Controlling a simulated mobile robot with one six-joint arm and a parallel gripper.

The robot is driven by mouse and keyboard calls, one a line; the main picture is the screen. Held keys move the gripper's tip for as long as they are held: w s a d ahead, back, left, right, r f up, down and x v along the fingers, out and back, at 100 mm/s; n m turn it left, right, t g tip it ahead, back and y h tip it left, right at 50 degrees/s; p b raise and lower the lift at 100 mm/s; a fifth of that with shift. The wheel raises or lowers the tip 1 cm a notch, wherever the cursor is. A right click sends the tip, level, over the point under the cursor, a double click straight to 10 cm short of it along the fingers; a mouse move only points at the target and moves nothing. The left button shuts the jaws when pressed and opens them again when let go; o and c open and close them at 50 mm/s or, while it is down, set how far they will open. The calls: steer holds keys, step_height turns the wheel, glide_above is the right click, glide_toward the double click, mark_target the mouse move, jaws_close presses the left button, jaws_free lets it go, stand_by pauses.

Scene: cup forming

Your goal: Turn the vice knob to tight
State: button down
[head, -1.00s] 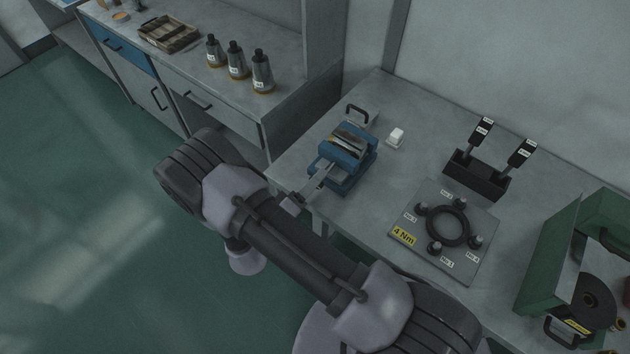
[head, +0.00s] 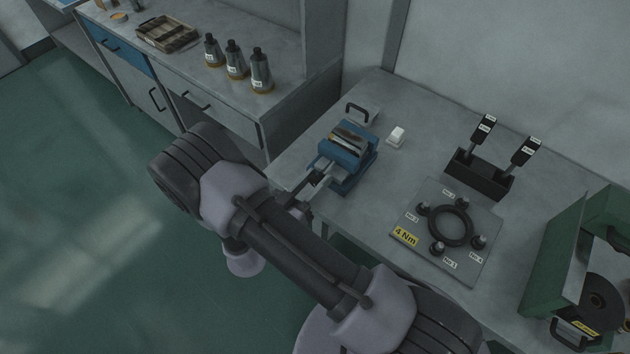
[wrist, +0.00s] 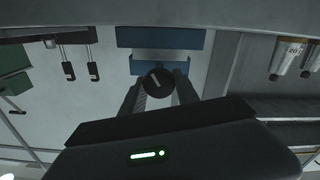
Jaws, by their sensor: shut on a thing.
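The blue vice (head: 348,147) stands on the grey workbench, and its blue jaws also show at the top of the wrist view (wrist: 165,39). Its dark round knob (wrist: 159,81) has a short, slanted white mark on its face. My gripper (wrist: 160,88) has a finger on each side of the knob and is shut on it. In the head view my gripper reaches the vice's near end, and the knob itself cannot be made out there. Whether the knob is tight cannot be told.
A white block (head: 396,136) lies right of the vice. A plate with a black ring (head: 450,226) and a black holder with two tools (head: 479,173) stand further right, before a green box (head: 590,245). Several bottles (head: 235,60) stand on the far-left counter.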

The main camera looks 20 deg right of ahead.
steer(key=m+b, duration=0.1)
steer(key=m, duration=0.2)
steer(key=shift+m, duration=0.4)
steer(key=m+b, duration=0.1)
steer(key=m, duration=0.2)
steer(key=shift+s+d+f+m+b, duration=0.1)
steer(key=shift+m+b, duration=0.2)
steer(key=shift+b, duration=0.1)
steer(key=m+b, duration=0.2)
steer(key=m, duration=0.1)
steer(key=shift+s+m+b, duration=0.1)
steer(key=shift+m+b, duration=0.9)
steer(key=shift+m, duration=0.8)
steer(key=c, duration=0.9)
jaws_free()
